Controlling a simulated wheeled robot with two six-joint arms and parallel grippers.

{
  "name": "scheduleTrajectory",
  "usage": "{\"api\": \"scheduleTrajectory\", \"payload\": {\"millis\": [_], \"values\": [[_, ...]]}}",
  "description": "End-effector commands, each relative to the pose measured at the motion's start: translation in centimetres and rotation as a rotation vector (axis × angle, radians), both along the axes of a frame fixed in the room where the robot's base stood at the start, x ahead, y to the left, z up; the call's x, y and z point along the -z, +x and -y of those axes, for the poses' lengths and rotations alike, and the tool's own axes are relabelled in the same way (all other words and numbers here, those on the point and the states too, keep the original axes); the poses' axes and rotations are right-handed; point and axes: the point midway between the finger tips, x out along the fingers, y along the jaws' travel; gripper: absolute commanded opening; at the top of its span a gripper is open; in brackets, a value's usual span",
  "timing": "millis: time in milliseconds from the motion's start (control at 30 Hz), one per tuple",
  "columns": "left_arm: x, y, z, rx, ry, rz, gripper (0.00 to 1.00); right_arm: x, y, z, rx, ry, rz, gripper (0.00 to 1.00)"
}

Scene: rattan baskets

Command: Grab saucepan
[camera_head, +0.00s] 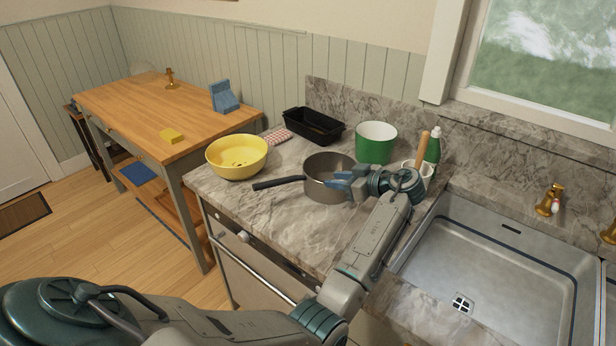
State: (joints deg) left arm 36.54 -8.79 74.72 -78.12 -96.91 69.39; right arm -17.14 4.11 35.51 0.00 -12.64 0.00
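The saucepan (321,194) is a grey round pan on the marble counter, with its dark handle (278,183) pointing left over the counter. My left gripper (332,179) reaches in from the right and lies across the pan's right side, its blue fingers pointing left over the pan's opening. The fingers look apart with nothing between them. The gripper hides part of the pan's right rim, and I cannot tell whether it touches the pan. My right gripper is out of view.
A yellow bowl (236,158) stands left of the pan. A black tray (313,127) and green pot (376,144) are behind it. A green bottle (433,150) stands at the right, beside the sink (480,255). A wooden table (150,110) is at the left.

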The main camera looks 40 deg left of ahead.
Motion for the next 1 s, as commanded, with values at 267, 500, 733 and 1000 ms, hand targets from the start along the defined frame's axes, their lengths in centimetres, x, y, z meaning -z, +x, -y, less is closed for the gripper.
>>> {"api": "scheduleTrajectory", "payload": {"millis": [267,500,733,1000], "values": [[0.7,0.3,0.4,0.021,-0.032,0.001,0.31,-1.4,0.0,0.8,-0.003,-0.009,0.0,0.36],[2.1,0.6,-2.4,0.022,-0.033,0.001,0.31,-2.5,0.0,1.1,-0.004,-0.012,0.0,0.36],[2.4,1.0,-4.1,0.023,-0.032,0.0,0.31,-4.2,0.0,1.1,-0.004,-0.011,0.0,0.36],[3.8,1.5,-7.0,0.023,-0.032,0.0,0.31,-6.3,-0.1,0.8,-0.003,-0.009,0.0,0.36]]}}
